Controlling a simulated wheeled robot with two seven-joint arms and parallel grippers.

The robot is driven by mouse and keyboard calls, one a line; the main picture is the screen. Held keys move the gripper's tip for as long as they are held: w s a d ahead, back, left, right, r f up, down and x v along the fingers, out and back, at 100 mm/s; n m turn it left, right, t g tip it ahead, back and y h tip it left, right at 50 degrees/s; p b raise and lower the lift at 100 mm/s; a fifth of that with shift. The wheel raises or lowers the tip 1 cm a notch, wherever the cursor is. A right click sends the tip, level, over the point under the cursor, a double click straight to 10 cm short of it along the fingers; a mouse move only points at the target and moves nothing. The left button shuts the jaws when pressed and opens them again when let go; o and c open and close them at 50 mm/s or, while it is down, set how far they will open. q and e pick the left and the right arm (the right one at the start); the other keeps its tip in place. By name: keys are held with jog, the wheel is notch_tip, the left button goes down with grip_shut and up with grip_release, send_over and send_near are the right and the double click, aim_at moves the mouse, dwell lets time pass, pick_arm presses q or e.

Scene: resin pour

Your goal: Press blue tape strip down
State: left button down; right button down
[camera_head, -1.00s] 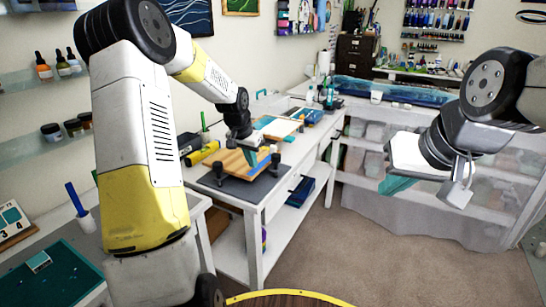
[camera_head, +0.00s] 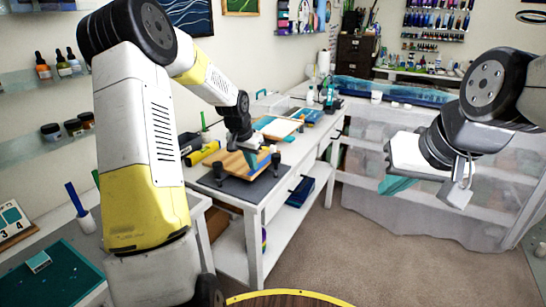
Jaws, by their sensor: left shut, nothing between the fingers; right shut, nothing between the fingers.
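The blue tape strip (camera_head: 264,157) shows as a small blue patch along the right side of a wooden board (camera_head: 232,163). The board lies on a dark grey mat on the white table. My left gripper (camera_head: 252,159) is shut and points down at the board, with its teal fingertips at or just above the board beside the tape. I cannot tell whether they touch it. The gripper hides part of the tape and board. My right gripper (camera_head: 396,185) is shut and empty, held in the air right of the table.
Dark clamp-like posts (camera_head: 218,172) stand at the mat's edges. A yellow roll (camera_head: 203,153) lies to the left on the table (camera_head: 282,176). A tray and bottles stand farther back. A teal cutting mat (camera_head: 62,275) is at lower left. The carpet is clear.

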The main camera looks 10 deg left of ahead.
aim_at(267, 159)
pick_arm(q)
jog(key=shift+f, duration=0.25)
jog(key=shift+w+d, duration=0.1)
jog(key=shift+w, duration=0.05)
jog(key=shift+w+d+f, duration=0.15)
jog(key=shift+w+d, duration=0.15)
jog(key=shift+w, duration=0.6)
jog(key=shift+w+d, duration=0.2)
jog(key=shift+w, duration=0.25)
jog(key=shift+w+d, duration=0.2)
jog(key=shift+w, duration=0.35)
jog(key=shift+w+d+r, duration=0.1)
jog(key=shift+w+d, duration=0.1)
jog(key=shift+w, duration=0.3)
jog(key=shift+w+d+r, duration=0.1)
jog(key=shift+w+d, duration=0.05)
jog(key=shift+w, duration=0.3)
jog(key=shift+w+d+f, duration=0.1)
jog(key=shift+w+d, duration=0.1)
jog(key=shift+w, duration=0.3)
jog(key=shift+w+d+f, duration=0.1)
jog(key=shift+w+d, duration=0.05)
jog(key=shift+w, duration=0.3)
jog(key=shift+w, duration=0.1)
